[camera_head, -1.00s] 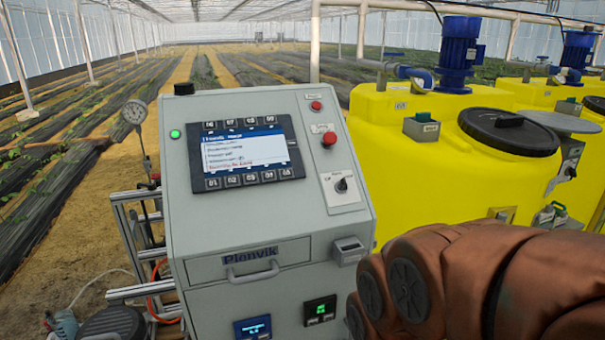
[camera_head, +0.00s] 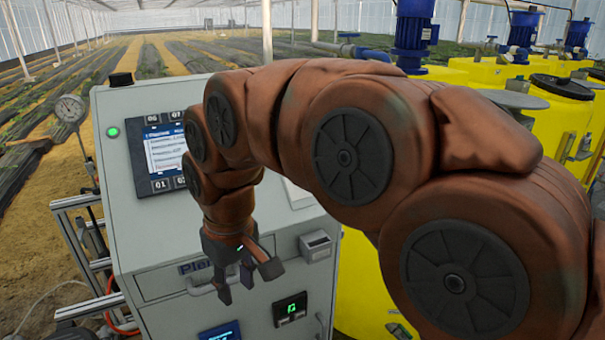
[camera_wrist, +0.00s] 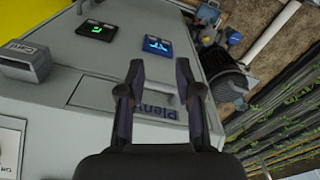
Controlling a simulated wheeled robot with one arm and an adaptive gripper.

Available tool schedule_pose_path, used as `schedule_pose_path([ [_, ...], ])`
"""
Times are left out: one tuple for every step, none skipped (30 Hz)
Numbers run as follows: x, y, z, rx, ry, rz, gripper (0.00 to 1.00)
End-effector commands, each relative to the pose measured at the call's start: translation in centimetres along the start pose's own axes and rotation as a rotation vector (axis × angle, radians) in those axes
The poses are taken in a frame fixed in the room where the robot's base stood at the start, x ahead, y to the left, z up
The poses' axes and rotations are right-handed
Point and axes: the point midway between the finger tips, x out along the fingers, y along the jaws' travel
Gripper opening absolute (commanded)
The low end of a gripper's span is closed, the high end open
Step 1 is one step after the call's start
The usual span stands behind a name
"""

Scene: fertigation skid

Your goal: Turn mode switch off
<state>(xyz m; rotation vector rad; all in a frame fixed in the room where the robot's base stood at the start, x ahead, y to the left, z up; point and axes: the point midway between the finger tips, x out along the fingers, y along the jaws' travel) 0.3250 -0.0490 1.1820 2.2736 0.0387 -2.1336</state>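The mode switch knob is hidden behind my arm in the head view. A corner of a white plate (camera_head: 299,194) shows on the control cabinet's sloped face, beside my arm. In the wrist view, a white plate (camera_wrist: 10,145) is cut off at the lower left, and I cannot make out a knob on it. My gripper (camera_head: 246,280) is open and empty in front of the cabinet's drawer, below the sloped panel. In the wrist view the gripper's two fingers (camera_wrist: 160,80) stand apart, with the drawer front behind them.
The grey cabinet (camera_head: 150,232) has a screen (camera_head: 165,150), a green lamp (camera_head: 113,132) and a small grey box (camera_head: 315,246) on its front. The drawer handle (camera_wrist: 184,100) is close to the fingers. Yellow tanks (camera_head: 545,120) stand at the right.

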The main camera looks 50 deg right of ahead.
Motion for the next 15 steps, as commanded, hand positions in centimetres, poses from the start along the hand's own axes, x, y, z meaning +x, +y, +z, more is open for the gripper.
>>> schedule_pose_path([
  [-1.0, 1.2, -1.6, 0.01, 0.031, 0.0, 0.34],
  [-1.6, 2.0, -2.4, 0.016, 0.047, 0.002, 0.34],
  [-2.6, 3.1, -3.5, 0.026, 0.072, 0.005, 0.34],
  [-3.2, 4.0, -4.1, 0.034, 0.085, 0.008, 0.34],
  [-3.8, 4.8, -4.8, 0.043, 0.099, 0.009, 0.34],
  [-4.6, 6.2, -5.6, 0.057, 0.118, 0.012, 0.34],
  [-5.2, 7.1, -6.1, 0.068, 0.132, 0.015, 0.34],
  [-5.9, 8.2, -6.7, 0.081, 0.15, 0.018, 0.34],
  [-6.7, 9.6, -7.2, 0.098, 0.17, 0.024, 0.34],
  [-7.3, 10.7, -7.7, 0.112, 0.184, 0.026, 0.34],
  [-7.9, 11.9, -8.0, 0.128, 0.198, 0.03, 0.34],
  [-8.5, 13.5, -8.3, 0.15, 0.212, 0.035, 0.34],
  [-9.0, 14.7, -8.5, 0.167, 0.225, 0.039, 0.34],
  [-9.6, 15.9, -8.6, 0.184, 0.238, 0.044, 0.34],
  [-10.2, 17.4, -8.7, 0.208, 0.253, 0.048, 0.34],
])
